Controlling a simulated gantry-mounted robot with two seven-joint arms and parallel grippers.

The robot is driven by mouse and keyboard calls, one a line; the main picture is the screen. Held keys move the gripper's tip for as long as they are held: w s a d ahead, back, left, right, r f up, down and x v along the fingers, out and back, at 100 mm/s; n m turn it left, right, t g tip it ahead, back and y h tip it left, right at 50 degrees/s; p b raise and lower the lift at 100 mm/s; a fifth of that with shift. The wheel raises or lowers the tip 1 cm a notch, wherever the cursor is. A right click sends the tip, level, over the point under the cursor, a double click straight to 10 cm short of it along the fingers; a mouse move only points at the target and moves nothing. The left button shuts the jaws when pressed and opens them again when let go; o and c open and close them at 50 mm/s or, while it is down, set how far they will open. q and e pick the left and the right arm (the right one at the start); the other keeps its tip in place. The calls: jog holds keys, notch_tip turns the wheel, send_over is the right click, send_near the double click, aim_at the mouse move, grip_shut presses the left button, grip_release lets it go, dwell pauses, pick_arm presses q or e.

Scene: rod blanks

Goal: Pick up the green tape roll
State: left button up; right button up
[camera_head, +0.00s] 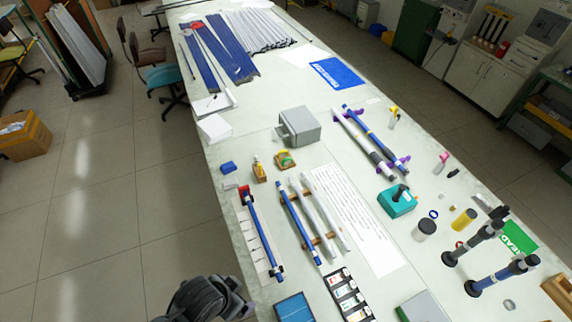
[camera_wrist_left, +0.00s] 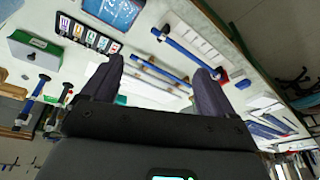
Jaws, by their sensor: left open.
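A small green item (camera_head: 285,158) sits on a tan holder near the grey box. It may be the green tape roll, but it is too small to be sure. My left gripper, a dark shape at the bottom edge in the head view (camera_head: 205,300), is left of and nearer than the table's near-left edge, well away from that item. In the left wrist view its two dark fingers (camera_wrist_left: 157,78) are spread wide with nothing between them, and rods show beyond them. I cannot make out the green item in that view. My right gripper is not in view.
A grey box (camera_head: 299,126) stands behind the green item, and a yellow-topped tan holder (camera_head: 259,171) stands left of it. Blue and white rods (camera_head: 299,222) lie in front on supports. A teal block (camera_head: 397,201) and a black-lidded jar (camera_head: 424,230) are to the right.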

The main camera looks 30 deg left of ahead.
pick_arm(q)
jog(key=shift+d, duration=0.1)
jog(key=c, duration=0.7)
jog(key=shift+c, duration=0.2)
